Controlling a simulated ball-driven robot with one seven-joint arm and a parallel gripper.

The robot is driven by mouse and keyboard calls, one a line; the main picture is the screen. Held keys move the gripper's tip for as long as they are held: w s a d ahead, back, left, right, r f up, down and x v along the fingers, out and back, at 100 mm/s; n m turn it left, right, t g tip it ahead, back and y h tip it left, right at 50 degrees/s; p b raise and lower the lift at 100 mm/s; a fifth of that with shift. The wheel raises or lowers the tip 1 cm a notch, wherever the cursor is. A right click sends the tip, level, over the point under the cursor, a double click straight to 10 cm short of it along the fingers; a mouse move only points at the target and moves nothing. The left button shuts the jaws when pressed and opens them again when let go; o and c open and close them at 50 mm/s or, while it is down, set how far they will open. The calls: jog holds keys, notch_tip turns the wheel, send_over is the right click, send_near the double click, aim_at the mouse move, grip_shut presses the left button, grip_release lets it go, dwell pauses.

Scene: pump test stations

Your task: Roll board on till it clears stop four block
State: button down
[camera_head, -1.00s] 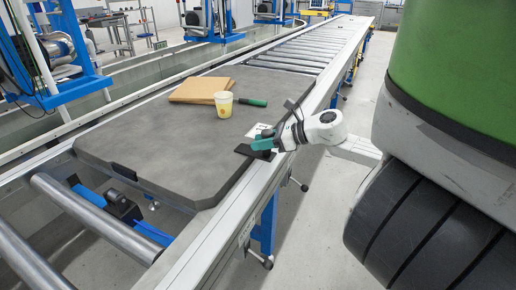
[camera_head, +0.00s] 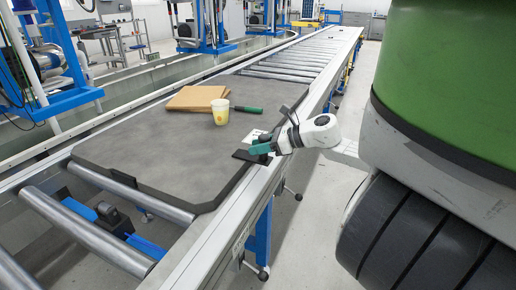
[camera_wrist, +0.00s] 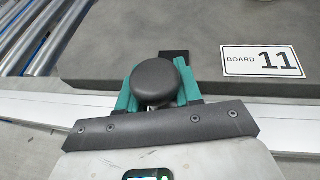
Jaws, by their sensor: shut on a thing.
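The dark grey board (camera_head: 170,150) lies flat on the roller conveyor. Its near edge is just beyond a bare roller (camera_head: 125,190). A blue and black block (camera_head: 108,213), probably a stop, sits low between the rollers in front of that edge; I cannot read a number on it. My gripper (camera_head: 259,149) is at the board's right edge, over a black plate (camera_head: 247,157). In the wrist view its green fingers (camera_wrist: 157,85) are shut on a round black knob (camera_wrist: 153,78). A white label reading BOARD 11 (camera_wrist: 262,61) lies beside the knob.
On the board are a brown flat piece (camera_head: 196,98), a yellow-white cup (camera_head: 220,112) and a green-handled tool (camera_head: 248,109). Bare rollers (camera_head: 295,62) run on past the far edge. Blue pump stands (camera_head: 208,30) line the left side. The floor (camera_head: 320,205) right of the rail shows bare.

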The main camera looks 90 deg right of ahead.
jog(key=shift+s+d+r, duration=0.1)
jog(key=shift+s+d, duration=0.15)
jog(key=shift+d, duration=0.65)
jog(key=shift+s+d+r, duration=0.1)
jog(key=shift+s+d, duration=0.2)
jog(key=shift+d, duration=0.55)
jog(key=shift+s+d+r, duration=0.1)
jog(key=shift+s+d, duration=0.15)
jog(key=shift+d, duration=0.65)
jog(key=c, duration=0.9)
grip_release()
jog(key=shift+o, duration=1.1)
jog(key=shift+f, duration=0.2)
jog(key=shift+s, duration=0.15)
jog(key=p+v, duration=0.3)
jog(key=v, duration=0.7)
jog(key=shift+s, duration=0.3)
jog(key=shift+s+a+r, duration=0.1)
